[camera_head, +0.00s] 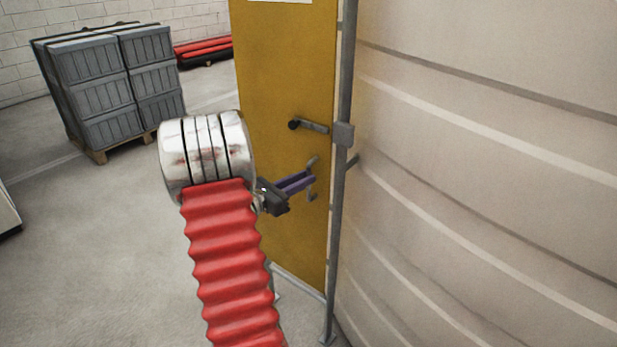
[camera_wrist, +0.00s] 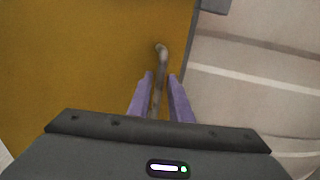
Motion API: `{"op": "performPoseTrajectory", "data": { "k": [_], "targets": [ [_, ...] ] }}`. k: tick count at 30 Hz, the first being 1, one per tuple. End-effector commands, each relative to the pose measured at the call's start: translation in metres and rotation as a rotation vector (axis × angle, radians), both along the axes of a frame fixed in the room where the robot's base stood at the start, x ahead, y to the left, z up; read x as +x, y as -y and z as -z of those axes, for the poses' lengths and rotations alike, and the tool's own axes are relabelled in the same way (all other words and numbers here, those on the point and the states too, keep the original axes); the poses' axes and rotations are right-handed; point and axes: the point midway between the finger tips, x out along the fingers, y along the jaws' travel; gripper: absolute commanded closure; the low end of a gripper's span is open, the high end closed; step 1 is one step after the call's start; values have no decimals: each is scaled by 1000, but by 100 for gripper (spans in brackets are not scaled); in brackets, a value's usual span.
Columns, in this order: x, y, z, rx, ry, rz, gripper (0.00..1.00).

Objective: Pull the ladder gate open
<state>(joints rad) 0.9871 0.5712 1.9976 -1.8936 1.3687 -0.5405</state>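The gate is a tall yellow panel (camera_head: 285,70) that hangs beside a grey post (camera_head: 342,190) in the head view. It fills the left of the wrist view (camera_wrist: 80,60). A grey bent pull handle (camera_head: 313,161) stands out from its lower part, and it also shows in the wrist view (camera_wrist: 161,52). My gripper (camera_head: 311,180) has purple fingers that reach to this handle. In the wrist view the fingers (camera_wrist: 160,78) stand on either side of the handle, with narrow gaps showing. The gripper looks open around the handle.
A dark lever (camera_head: 310,126) and a grey latch block (camera_head: 344,135) sit above the pull handle. A large ribbed pale tank wall (camera_head: 480,170) fills the right. Stacked grey crates (camera_head: 110,85) on a pallet stand at back left.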

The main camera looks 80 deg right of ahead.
Motion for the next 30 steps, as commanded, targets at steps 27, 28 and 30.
{"op": "performPoseTrajectory", "data": {
  "k": [27, 28, 30],
  "targets": [
    [-14, 20, 0, -1, 1, 0, 100],
    [-14, 20, 0, -1, 1, 0, 100],
    [-14, 20, 0, -1, 1, 0, 100]
  ]
}}
